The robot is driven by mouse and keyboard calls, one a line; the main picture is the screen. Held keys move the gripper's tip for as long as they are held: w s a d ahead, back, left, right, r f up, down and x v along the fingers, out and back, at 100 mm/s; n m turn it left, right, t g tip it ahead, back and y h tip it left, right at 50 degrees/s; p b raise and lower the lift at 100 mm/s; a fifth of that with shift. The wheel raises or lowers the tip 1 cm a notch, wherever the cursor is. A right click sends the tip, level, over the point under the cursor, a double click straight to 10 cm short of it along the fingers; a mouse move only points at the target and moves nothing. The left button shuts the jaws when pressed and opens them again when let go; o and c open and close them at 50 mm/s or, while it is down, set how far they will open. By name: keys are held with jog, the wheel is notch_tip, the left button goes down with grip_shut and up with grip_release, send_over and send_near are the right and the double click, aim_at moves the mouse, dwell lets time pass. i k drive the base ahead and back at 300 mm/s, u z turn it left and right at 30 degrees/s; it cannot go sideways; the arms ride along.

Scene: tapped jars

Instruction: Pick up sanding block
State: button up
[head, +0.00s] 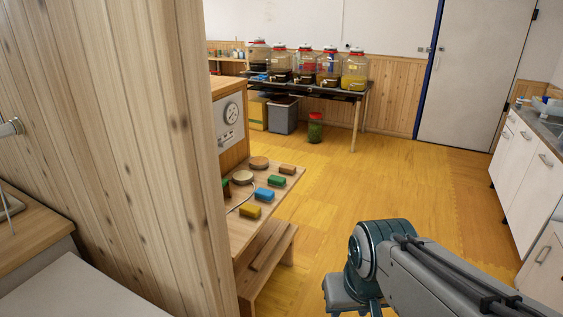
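Several small blocks lie on a low wooden bench (238,238) left of centre: a yellow block (250,211), a blue block (264,195), a green block (277,181) and a brown block (287,170). They look like sanding blocks or sponges; I cannot tell which is the sanding block. Another dark green piece near the wooden wall is partly hidden. My arm reaches in from the lower right and bends down at a teal joint, over the floor to the right of the bench. My gripper's fingertips are not shown, and nothing of mine touches the blocks.
Two round wooden pieces (243,177) (259,163) lie beside the blocks. A wooden wall (110,120) hides the bench's left part. A table (352,98) with several tapped jars stands at the back. White cabinets (520,180) line the right. The yellow floor (400,185) between is clear.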

aim_at(285, 168)
jog(key=z, duration=0.55)
jog(key=k, duration=0.65)
jog(key=z, duration=0.4)
jog(key=i, duration=1.05)
jog(key=u, duration=0.3)
jog(key=i, duration=1.6)
jog(key=u, duration=0.25)
jog(key=i, duration=1.65)
jog(key=u, duration=0.45)
jog(key=i, duration=1.85)
jog(key=u, duration=1.05)
jog(key=i, duration=1.35)
jog(key=u, duration=1.05)
